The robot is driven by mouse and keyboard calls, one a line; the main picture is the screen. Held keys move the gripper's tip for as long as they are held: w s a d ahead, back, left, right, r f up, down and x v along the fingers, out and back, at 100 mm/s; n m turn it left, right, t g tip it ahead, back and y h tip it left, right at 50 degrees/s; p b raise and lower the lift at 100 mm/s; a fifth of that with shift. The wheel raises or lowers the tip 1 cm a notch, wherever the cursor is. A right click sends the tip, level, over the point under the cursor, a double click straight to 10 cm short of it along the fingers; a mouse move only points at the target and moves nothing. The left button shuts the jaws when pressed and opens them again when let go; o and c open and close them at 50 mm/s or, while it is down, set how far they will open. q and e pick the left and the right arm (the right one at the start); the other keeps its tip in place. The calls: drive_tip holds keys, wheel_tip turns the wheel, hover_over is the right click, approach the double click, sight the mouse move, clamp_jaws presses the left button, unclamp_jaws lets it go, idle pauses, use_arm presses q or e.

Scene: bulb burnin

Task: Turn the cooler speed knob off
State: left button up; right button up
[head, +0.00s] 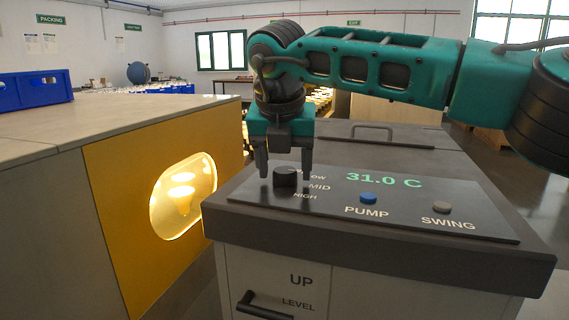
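The black speed knob (285,178) sits at the left end of the dark control panel (330,213) on top of the cooler. The labels LOW, MID and HIGH show to its right; a label above is hidden by my gripper. I cannot tell where the knob points. My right gripper (285,172) points down over the knob, one finger on each side. Small gaps show between the fingers and the knob, so it appears open. My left gripper is not in view.
The panel also has a green 31.0 C readout (384,180), a blue PUMP button (368,198) and a grey SWING button (441,207). A yellow-fronted cabinet (120,185) with a lit window stands left. A blue crate (35,90) sits on its top.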

drive_tip(key=c, duration=0.9)
drive_tip(key=shift+c, duration=0.2)
